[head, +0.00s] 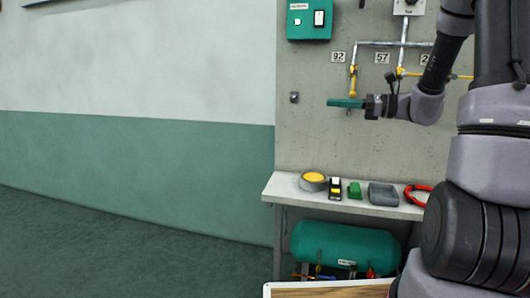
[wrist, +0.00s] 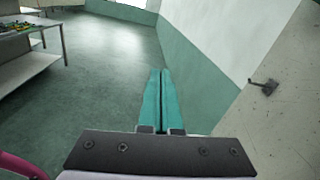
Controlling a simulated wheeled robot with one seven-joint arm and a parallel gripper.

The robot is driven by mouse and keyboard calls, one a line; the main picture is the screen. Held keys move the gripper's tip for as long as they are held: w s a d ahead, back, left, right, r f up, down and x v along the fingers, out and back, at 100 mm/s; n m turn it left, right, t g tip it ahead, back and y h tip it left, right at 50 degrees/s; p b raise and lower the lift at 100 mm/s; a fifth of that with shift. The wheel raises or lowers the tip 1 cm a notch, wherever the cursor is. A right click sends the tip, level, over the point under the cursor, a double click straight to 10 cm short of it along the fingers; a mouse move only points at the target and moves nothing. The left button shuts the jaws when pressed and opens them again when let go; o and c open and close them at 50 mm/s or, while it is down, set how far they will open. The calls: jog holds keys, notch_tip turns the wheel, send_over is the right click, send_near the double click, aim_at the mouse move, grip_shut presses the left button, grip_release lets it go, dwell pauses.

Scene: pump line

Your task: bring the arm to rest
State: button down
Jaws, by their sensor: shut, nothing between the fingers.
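My gripper (head: 345,103) is in front of the grey panel (head: 310,130), pointing left, above the shelf. Its teal fingers are together with nothing between them. In the wrist view the closed fingers (wrist: 161,100) point out over the open green floor. My arm comes in from the right side of the head view and is bent, with the wrist held level near the yellow pipes (head: 353,80).
A green tank (head: 345,245) lies underneath. A small hook (wrist: 263,87) sticks out of the panel. Floor at left is free.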

jog(key=s+a+n+g+h, duration=0.2)
jog(key=s+n+h, duration=0.15)
jog(key=s, duration=0.35)
jog(key=s+a+n+g+h, duration=0.3)
jog(key=s+n, duration=0.2)
jog(key=s, duration=0.2)
jog(key=s+d+r+n+t+h, duration=0.4)
jog(key=s+d+n+t+h, duration=0.2)
jog(key=s+d+n+h, duration=0.1)
jog(key=shift+s+d+r+h, duration=0.3)
jog(key=shift+s+d+h, duration=0.25)
jog(key=shift+s, duration=0.05)
jog(key=shift+n, duration=0.25)
